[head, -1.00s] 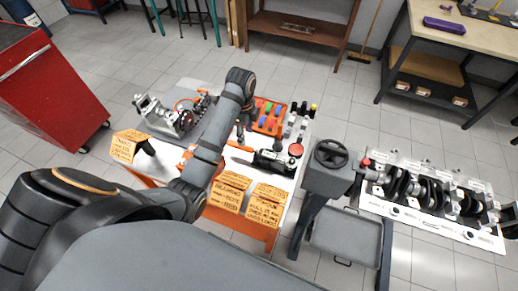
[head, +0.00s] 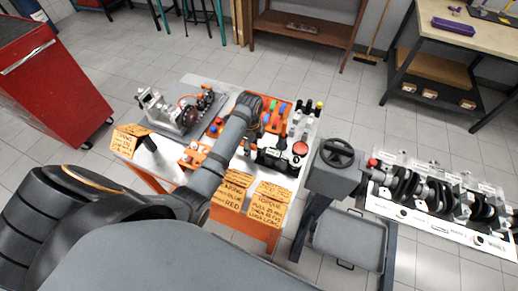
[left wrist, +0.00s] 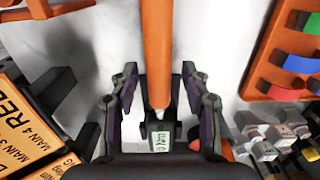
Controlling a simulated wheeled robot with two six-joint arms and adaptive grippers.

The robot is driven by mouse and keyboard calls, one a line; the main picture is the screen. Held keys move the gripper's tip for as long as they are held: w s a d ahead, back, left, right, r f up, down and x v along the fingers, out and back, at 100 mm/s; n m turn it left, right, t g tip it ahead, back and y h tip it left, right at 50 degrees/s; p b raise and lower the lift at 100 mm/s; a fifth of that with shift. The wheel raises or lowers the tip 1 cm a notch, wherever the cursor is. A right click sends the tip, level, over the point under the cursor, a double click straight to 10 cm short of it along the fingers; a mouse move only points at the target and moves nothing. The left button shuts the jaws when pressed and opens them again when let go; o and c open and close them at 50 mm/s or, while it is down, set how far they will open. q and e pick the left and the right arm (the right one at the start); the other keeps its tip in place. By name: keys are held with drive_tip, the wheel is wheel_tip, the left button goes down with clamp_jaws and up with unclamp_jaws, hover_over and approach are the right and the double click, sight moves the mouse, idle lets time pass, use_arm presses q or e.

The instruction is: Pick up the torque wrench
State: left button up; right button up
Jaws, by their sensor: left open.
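The torque wrench (left wrist: 157,45) shows in the left wrist view as a long orange bar, with a dark part and a small pale display (left wrist: 160,138) near the palm. My left gripper (left wrist: 160,75) is open, with one finger on each side of the bar and visible gaps to it. In the head view my left arm reaches over the workbench and hides the wrench and most of the gripper. My right gripper is not in view.
The white workbench (head: 165,165) carries an engine part (head: 180,112) at left and an orange tray (head: 275,118) of coloured pieces. A black device with a red disc (head: 300,148) stands close right of the gripper. Orange note cards (head: 266,204) line the front edge.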

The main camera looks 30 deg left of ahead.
use_arm(q)
clamp_jaws()
drive_tip(key=shift+r, duration=0.15)
idle(0.4)
